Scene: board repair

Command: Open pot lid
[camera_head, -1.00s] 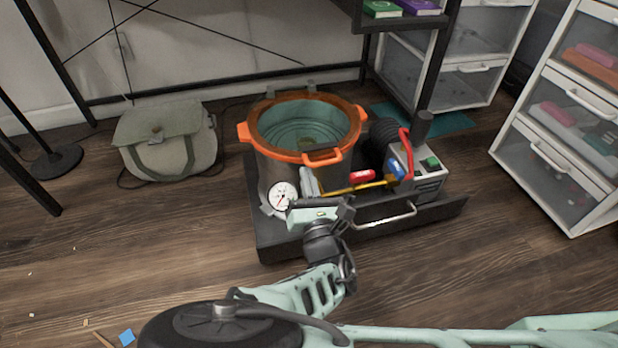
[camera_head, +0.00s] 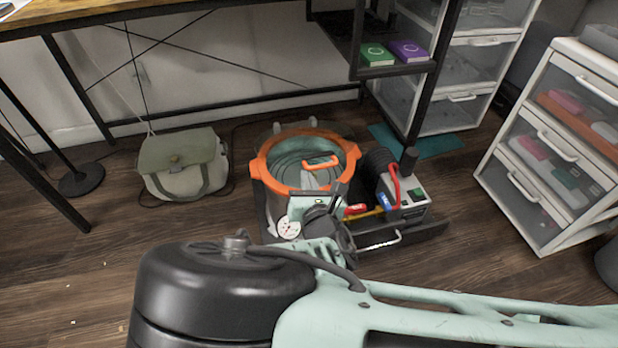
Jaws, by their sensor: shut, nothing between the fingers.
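The pot (camera_head: 262,174) has an orange rim and stands on the dark platform on the floor. Its lid looks clear and is hard to make out. The lid's orange handle (camera_head: 321,162) shows over the pot's opening, behind the front rim. My gripper (camera_head: 311,181) is at the front of the pot, just below the handle in the picture, with its fingers pointing up and away. It is shut and empty. Whether the fingertips touch the handle or lid cannot be told. My arm hides the pot's lower front.
A grey machine with a red hose (camera_head: 407,196) and tools sit right of the pot on the dark platform (camera_head: 425,231). A bag (camera_head: 184,165) lies left. White drawers (camera_head: 545,150) stand at right. A shelf with two books (camera_head: 378,56) overhangs behind.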

